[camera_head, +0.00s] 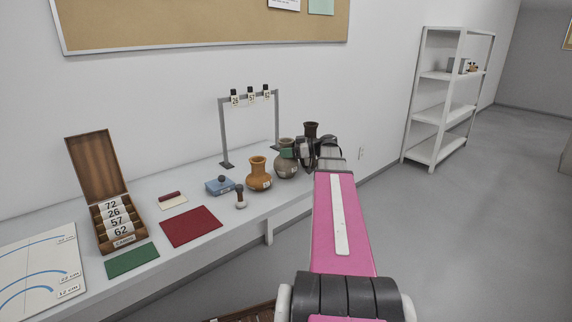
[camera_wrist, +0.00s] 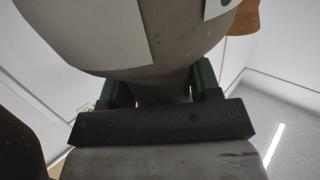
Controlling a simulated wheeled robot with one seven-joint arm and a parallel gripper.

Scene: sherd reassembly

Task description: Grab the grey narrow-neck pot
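The grey narrow-neck pot (camera_head: 286,168) stands upright on the bench, right of an orange-brown pot, with a pale label on its body. My gripper (camera_head: 297,152) is at its neck, reached from the right. In the wrist view the pot's grey body (camera_wrist: 185,45) fills the top, with a large pale patch on it. The green fingers of my gripper (camera_wrist: 162,88) stand on either side of the narrow neck. I cannot tell whether both fingers press on it. The pot's base is out of the wrist view.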

